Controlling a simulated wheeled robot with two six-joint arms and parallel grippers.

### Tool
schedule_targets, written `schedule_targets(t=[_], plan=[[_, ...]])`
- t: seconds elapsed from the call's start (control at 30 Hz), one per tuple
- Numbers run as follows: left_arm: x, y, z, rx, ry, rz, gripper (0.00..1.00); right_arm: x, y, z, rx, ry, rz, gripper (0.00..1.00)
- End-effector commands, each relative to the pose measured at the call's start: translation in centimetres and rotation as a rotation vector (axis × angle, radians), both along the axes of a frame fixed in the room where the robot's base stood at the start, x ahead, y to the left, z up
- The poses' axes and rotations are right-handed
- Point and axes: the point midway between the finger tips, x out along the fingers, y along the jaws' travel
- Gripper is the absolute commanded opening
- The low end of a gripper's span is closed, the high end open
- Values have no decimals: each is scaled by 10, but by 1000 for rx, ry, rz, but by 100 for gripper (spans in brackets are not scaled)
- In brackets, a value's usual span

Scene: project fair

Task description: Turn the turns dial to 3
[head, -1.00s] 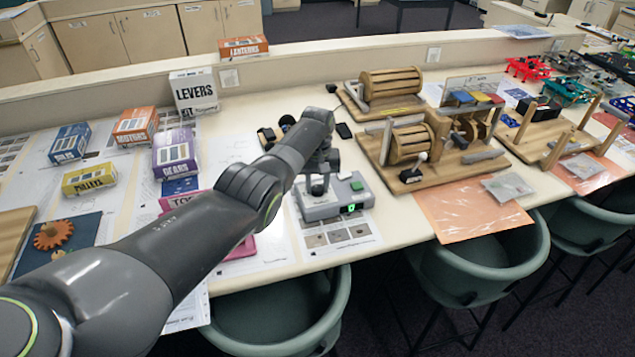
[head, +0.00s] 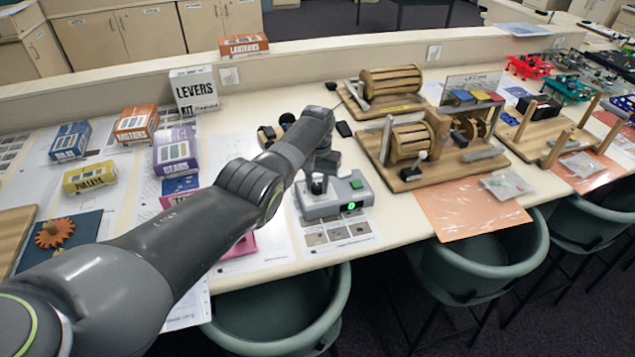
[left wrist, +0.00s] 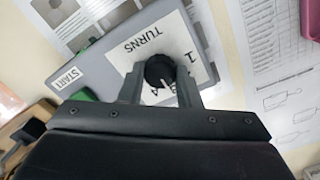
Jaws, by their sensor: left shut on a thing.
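The grey control box (head: 330,208) stands on the table, with a green button (head: 357,184), a small lit green display (head: 351,206) and a dial (head: 318,184) on top. The display's digit is too small to read surely. In the left wrist view the black dial (left wrist: 160,70) sits on a white label reading TURNS, with a 1 beside it; other marks are partly hidden. My left gripper (left wrist: 159,85) points down with its two fingers on either side of the dial, shut on it. It also shows in the head view (head: 319,172). My right gripper is not in view.
Wooden machine models (head: 410,145) stand to the right of the box. Kit boxes, such as the white LEVERS box (head: 195,90) and the purple one (head: 176,152), stand to the left. Printed sheets lie around the box, and a green chair (head: 290,310) is at the table's front edge.

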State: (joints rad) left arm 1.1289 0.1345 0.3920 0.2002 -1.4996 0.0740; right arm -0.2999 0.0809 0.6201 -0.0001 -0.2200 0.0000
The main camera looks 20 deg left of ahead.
Motion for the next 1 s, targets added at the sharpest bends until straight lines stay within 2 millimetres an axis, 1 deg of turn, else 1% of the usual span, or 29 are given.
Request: schedule_targets(t=[0.17, 0.2, 0.37, 0.6, 0.73, 0.87, 0.97, 1.0], plan=[[2, 0, 2, 1, -6, 0, 7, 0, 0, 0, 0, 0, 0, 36], [2, 0, 2, 1, -6, 0, 32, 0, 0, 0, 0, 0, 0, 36], [1, 0, 2, 1, -5, 1, 52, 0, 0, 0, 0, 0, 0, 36], [1, 0, 1, 0, -2, 1, 52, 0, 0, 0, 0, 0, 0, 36], [1, 0, 5, 0, -2, 1, 52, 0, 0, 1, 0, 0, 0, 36], [1, 0, 18, 0, -4, 1, 52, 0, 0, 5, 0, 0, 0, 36], [1, 0, 34, 0, -6, 0, 52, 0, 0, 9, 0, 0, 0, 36], [2, 0, 41, 0, -8, 0, 52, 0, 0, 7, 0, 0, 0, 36]])
